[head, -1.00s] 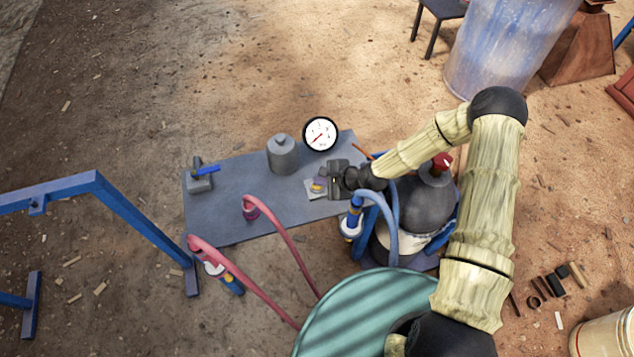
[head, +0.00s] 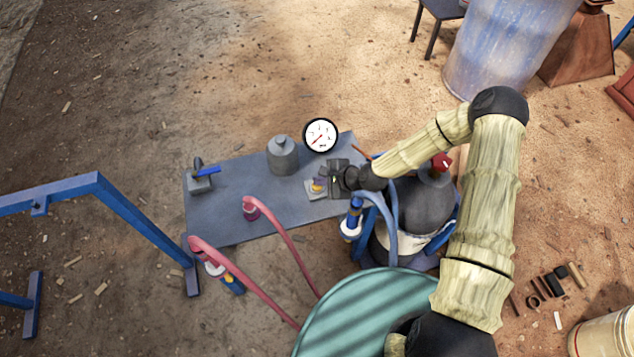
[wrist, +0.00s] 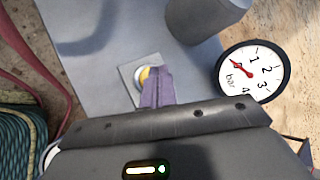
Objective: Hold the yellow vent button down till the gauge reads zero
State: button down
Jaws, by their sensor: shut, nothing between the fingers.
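The yellow vent button (wrist: 146,76) sits in a pale ring on a light square plate (wrist: 132,73) on the grey bench. My gripper (wrist: 157,78) is shut, with its purple fingertips over the right part of the button; I cannot tell whether they press it. In the head view the gripper (head: 323,182) is at the button (head: 317,188), at the bench's right end. The white gauge (wrist: 251,72) has a black rim and is marked in bar. Its red needle points upper left in the wrist view, before the 1; the zero mark is not readable. The gauge (head: 320,135) also shows in the head view.
A grey cylinder (head: 282,155) stands on the bench (head: 225,215) beside the gauge. A blue-handled valve (head: 203,176) is at the left end. Red hoses (head: 290,245) and a blue hose (head: 390,220) rise close to the front. A dark tank (head: 425,205) stands right.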

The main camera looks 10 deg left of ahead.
jog(key=shift+r, duration=0.5)
jog(key=shift+r+p, duration=2.3)
jog(key=shift+r, duration=0.25)
